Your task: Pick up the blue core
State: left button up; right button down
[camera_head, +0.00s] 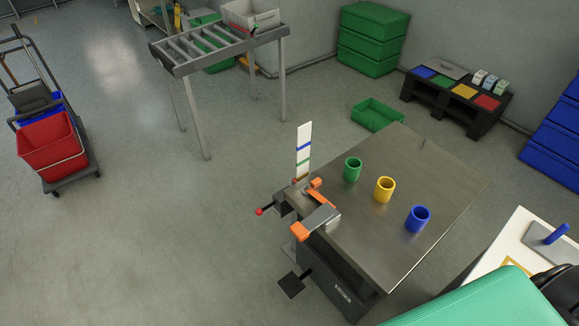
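The blue core (418,220) is a short hollow cylinder standing upright on the grey metal table (440,165), near its right side. A yellow core (384,190) and a green core (352,170) stand to its left and farther back, in a slanting row with gaps between them. Nothing touches the blue core. I cannot make out either of my grippers in this view.
An orange-and-grey fixture (318,218) and a striped white upright strip (303,150) stand at the table's left edge. A white surface with a blue peg (556,234) is at the right. A large green shape (490,302) fills the bottom right.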

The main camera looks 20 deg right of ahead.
aim_at(419, 216)
jog(key=z, duration=1.75)
